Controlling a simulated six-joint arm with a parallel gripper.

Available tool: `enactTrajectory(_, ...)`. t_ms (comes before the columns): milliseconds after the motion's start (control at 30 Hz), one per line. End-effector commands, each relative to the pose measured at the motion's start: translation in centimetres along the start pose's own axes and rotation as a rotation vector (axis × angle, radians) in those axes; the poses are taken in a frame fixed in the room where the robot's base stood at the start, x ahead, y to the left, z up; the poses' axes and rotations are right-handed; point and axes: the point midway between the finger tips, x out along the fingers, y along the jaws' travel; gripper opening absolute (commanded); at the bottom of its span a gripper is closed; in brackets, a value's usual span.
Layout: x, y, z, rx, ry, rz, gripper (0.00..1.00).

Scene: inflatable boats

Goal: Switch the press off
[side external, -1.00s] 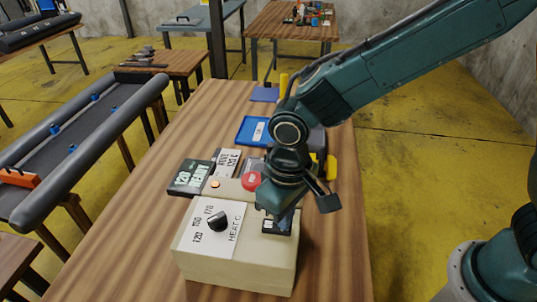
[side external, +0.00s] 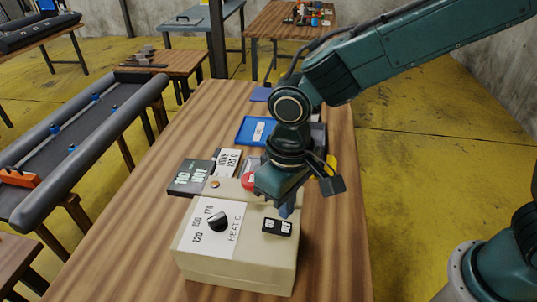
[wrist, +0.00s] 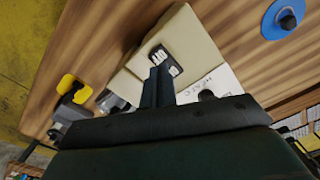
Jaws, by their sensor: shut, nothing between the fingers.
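The press control box (side external: 205,262) is a cream housing on the wooden table, with a white "HEAT C" panel and black dial (side external: 217,222). A black rocker switch with white markings (side external: 277,227) sits on its top right; the markings are too small to read surely. The switch also shows in the wrist view (wrist: 166,60), just beyond my fingertips. My gripper (side external: 284,212) is shut and empty, beside the switch on its far side; I cannot tell whether it touches the box. A red button (side external: 248,181) behind is partly hidden by my gripper.
A blue tray (side external: 252,130) lies farther back. A yellow part (wrist: 74,88) shows in the wrist view. The table is clear left of the box.

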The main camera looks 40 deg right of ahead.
Motion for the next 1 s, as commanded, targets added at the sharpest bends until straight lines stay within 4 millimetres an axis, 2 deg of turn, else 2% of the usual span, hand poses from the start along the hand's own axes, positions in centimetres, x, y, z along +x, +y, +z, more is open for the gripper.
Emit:
enactTrajectory(500, -3.0, 0.0, 0.0, 0.000, 0.001, -0.001, 0.00)
enactTrajectory(1000, -3.5, 0.1, 0.1, 0.001, 0.000, 0.000, 0.00)
